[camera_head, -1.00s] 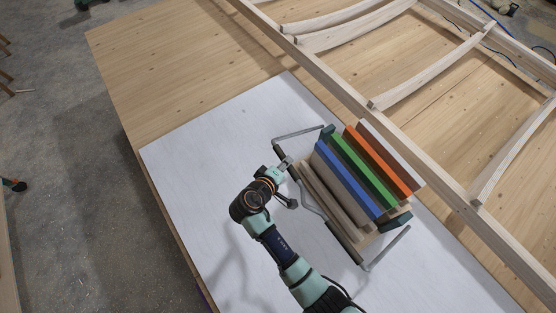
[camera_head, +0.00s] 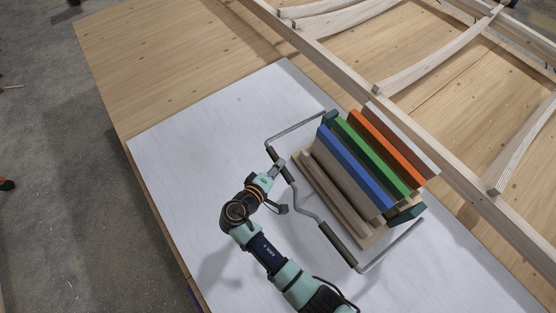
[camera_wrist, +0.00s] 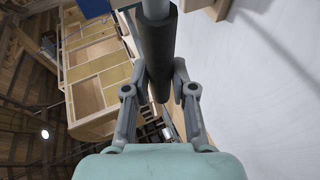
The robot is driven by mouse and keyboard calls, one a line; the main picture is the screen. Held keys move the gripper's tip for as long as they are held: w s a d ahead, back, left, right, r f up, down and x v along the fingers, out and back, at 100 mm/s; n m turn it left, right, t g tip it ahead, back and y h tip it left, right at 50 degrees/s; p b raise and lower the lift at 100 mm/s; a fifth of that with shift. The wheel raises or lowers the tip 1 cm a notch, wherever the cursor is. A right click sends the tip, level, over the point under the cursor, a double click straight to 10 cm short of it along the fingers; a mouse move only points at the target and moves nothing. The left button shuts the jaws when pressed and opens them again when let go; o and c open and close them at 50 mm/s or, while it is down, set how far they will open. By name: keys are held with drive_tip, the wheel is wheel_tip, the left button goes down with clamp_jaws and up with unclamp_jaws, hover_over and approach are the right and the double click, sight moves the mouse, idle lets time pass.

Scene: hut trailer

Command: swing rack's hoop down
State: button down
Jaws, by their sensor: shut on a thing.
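The rack (camera_head: 366,236) stands on the white panel with several upright boards in it: beige, blue, green, orange and white. Its hoop (camera_head: 303,207) is a bent grey metal bar with two dark grip sleeves, reaching out to the left of the rack from its two ends. My gripper (camera_head: 277,169) is shut on the hoop at its upper-left grip sleeve. In the wrist view, the dark sleeve (camera_wrist: 158,48) runs between the two fingers of my gripper (camera_wrist: 160,80). The exact contact at the fingertips is partly hidden.
The white panel (camera_head: 200,150) is clear to the left of the hoop. A wooden frame (camera_head: 345,75) with curved slats runs close behind the rack. The wooden table edge (camera_head: 108,100) lies at the left, with concrete floor beyond.

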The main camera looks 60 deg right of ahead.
drive_tip(key=c, duration=0.9)
unclamp_jaws()
drive_tip(key=shift+c, duration=0.2)
drive_tip(key=v, duration=1.2)
drive_tip(key=shift+w, duration=0.15)
